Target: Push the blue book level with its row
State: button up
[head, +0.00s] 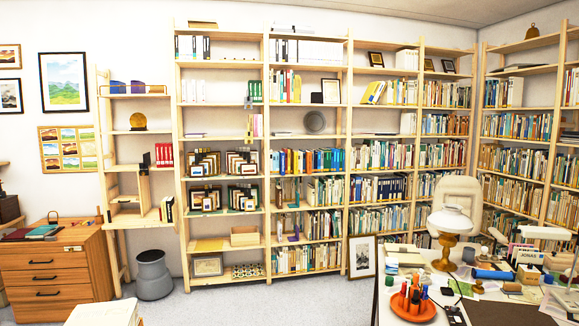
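Tall wooden shelves (263,200) along the back wall hold rows of books. Blue spines show in several places: a bright blue group (326,160) in a middle row, and a dark blue row (378,188) further right and one shelf lower. A blue object (118,87) also sits high on the narrow left shelf. I cannot tell which blue book is the task's one, as no single spine clearly stands out of its row at this size. My gripper is not in view.
A cluttered desk (480,306) with a white lamp (451,219) and an orange pen holder (413,304) fills the lower right. A framed print (362,257) leans at the shelf foot. Grey floor (250,303) is open before the middle shelves.

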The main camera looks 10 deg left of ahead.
aim_at(282, 163)
jog(key=i+j+u, duration=0.35)
jog(key=i, duration=0.5)
jog(key=i+u, duration=0.3)
jog(key=i, duration=2.4)
